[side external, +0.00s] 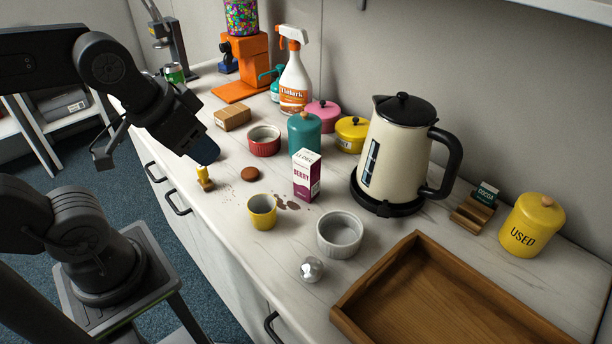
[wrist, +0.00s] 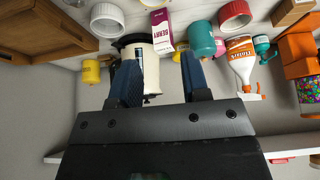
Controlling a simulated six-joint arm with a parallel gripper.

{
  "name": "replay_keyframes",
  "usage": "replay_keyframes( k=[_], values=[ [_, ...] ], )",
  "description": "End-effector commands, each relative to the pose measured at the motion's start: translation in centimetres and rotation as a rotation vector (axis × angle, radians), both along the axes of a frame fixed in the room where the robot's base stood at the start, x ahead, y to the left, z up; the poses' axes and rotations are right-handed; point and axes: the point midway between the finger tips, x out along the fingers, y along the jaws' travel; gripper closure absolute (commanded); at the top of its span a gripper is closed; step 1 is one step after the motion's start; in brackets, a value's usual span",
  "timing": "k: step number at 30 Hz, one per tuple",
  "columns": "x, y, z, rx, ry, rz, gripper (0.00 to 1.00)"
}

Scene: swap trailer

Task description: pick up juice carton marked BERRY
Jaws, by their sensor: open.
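The juice carton marked BERRY (side external: 306,178) is white and purple and stands upright on the counter, left of the kettle. It also shows in the wrist view (wrist: 162,30), upside down, beyond and between the fingers. My gripper (side external: 203,150) is above the counter's front edge, to the left of the carton and clearly apart from it. In the wrist view its two blue fingers (wrist: 159,72) are spread, with nothing held between them.
A yellow cup (side external: 262,212) and brown spots are close in front of the carton. A teal canister (side external: 304,133) stands behind it, the cream kettle (side external: 393,150) to its right. A grey ramekin (side external: 340,236) and a wooden tray (side external: 350,310) are nearer the front right.

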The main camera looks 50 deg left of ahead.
Motion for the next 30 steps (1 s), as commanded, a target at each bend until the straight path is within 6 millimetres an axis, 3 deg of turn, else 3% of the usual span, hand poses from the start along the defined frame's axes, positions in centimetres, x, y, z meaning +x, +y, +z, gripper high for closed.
replay_keyframes(
  k=[8, 17, 25, 30],
  values=[
    [0.0, 0.0, 0.0, 0.0, 0.0, 0.0, 0.56],
    [0.0, 0.0, 0.0, 0.0, 0.0, 0.0, 0.28],
    [0.2, 0.0, 0.1, 0.007, 0.005, -0.013, 0.28],
    [2.7, -0.1, 1.3, 0.079, 0.071, -0.166, 0.28]
  ],
)
